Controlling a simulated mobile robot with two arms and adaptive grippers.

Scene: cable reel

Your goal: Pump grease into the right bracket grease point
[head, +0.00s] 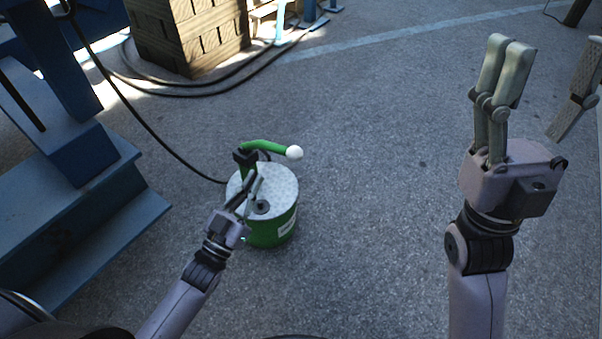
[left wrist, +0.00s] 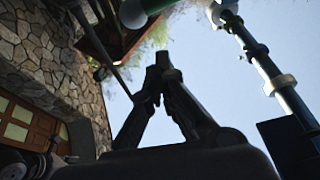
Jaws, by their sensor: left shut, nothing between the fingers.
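A green grease pump (head: 271,232) with a pale round lid stands on the ground in the head view. Its green lever (head: 265,146) ends in a white ball knob (head: 294,153) pointing right. My left gripper (head: 256,183) is over the lid, below the lever in the picture; its fingers are shut and empty. In the left wrist view, the fingers (left wrist: 160,68) meet at the tips, and the white knob (left wrist: 133,13) shows at the top edge, apart from them. My right gripper (head: 548,80) is raised at the right, fingers spread, empty. I cannot make out the right bracket grease point.
A blue steel frame (head: 75,215) stands at the left. A black hose (head: 150,130) runs from the pump to the upper left. A stack of wooden blocks (head: 190,35) stands at the back. The paved ground (head: 370,200) right of the pump is clear.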

